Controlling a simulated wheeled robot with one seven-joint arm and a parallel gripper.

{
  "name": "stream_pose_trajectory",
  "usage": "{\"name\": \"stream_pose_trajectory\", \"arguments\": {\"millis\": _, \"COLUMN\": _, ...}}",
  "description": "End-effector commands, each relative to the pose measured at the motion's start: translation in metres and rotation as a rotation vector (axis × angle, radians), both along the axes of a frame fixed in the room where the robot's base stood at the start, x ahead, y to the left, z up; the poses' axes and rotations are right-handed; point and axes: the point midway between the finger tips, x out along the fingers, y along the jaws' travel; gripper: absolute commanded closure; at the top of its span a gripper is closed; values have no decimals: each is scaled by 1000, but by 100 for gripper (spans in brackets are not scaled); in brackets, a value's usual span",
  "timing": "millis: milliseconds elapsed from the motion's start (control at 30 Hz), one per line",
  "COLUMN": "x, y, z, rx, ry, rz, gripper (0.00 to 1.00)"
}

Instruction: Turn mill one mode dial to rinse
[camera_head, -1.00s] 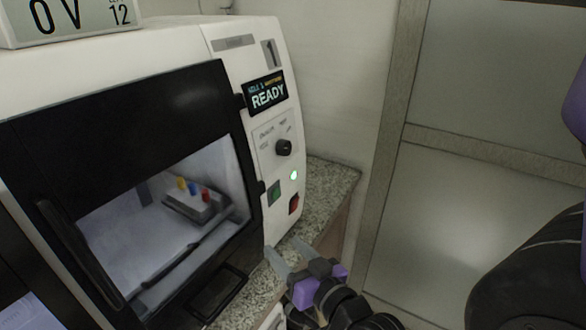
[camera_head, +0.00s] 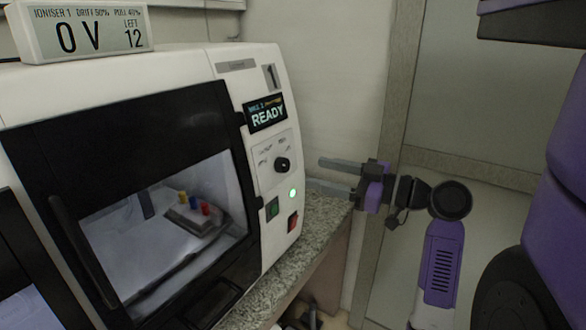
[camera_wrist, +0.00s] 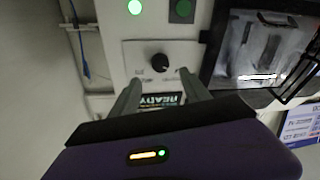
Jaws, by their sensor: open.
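The mill (camera_head: 228,69) is a white machine with a large "1" on its right front panel and a display (camera_head: 265,114) reading READY. Its mode dial (camera_head: 282,165) is a small black knob on a light plate; the printed mode labels are too small to read. In the wrist view the dial (camera_wrist: 160,63) lies ahead, above and between the fingertips in the picture. My gripper (camera_head: 322,174) is open and empty, to the right of the dial and apart from it, fingers pointing left toward the panel. It also shows in the wrist view (camera_wrist: 160,88).
Below the dial are a lit green lamp (camera_head: 293,194), a green button (camera_head: 272,208) and a red switch (camera_head: 293,221). A dark-framed window (camera_head: 115,112) fills the mill's left front. An ioniser box (camera_head: 85,34) sits on top. A granite counter (camera_head: 318,236) runs below.

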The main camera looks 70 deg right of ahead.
Motion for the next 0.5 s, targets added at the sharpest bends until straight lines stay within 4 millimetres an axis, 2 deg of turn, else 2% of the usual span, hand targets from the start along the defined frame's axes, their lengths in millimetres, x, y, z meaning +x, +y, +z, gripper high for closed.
{"name": "stream_pose_trajectory", "arguments": {"millis": 167, "x": 13, "y": 0, "z": 2, "rx": -9, "ry": 4, "rz": 12, "gripper": 45}}
{"name": "stream_pose_trajectory", "arguments": {"millis": 500, "x": 63, "y": -6, "z": 2, "rx": -7, "ry": 3, "rz": 10, "gripper": 45}}
